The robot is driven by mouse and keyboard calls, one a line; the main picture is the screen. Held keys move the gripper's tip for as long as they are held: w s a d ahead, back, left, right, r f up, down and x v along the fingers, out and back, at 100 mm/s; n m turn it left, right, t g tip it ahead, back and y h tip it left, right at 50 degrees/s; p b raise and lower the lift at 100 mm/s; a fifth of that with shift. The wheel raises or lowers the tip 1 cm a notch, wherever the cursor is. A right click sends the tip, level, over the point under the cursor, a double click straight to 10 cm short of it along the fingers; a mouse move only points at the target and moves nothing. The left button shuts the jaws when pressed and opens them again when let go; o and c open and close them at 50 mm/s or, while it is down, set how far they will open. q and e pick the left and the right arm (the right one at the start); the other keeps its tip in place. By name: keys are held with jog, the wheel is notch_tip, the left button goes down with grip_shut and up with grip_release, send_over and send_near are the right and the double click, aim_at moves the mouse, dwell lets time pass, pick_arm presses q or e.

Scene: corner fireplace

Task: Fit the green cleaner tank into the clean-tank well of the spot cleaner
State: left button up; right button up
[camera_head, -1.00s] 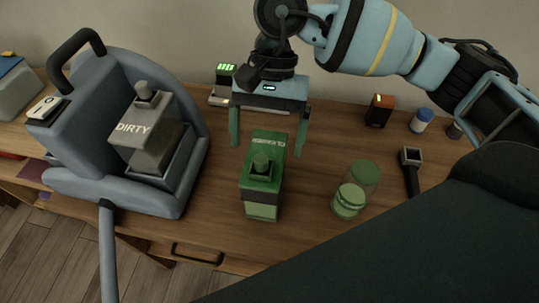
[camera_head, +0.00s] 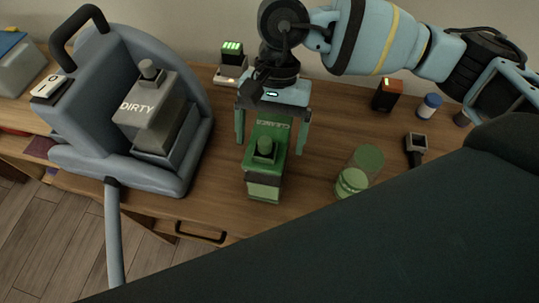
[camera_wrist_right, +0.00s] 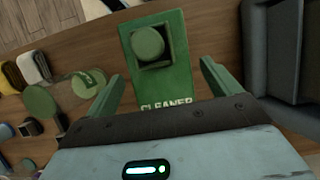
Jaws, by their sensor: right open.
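The green cleaner tank (camera_head: 265,163) stands upright on the wooden dresser top, with a round green knob on its top; it also shows in the right wrist view (camera_wrist_right: 185,85). My right gripper (camera_head: 270,138) is open, its two green fingers at either side of the tank's back part, apart from it as far as I can tell. The grey-blue spot cleaner (camera_head: 85,115) stands at the left with a grey tank marked DIRTY (camera_head: 150,110) in it. The clean-tank well cannot be made out from here. My left gripper is not in view.
A charger with a green-lit battery (camera_head: 231,62) is behind. The spot cleaner's hose (camera_head: 114,230) hangs over the front edge.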

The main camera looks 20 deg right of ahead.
jog(key=shift+x, duration=1.5)
jog(key=shift+r, duration=0.15)
jog(key=c, duration=1.9)
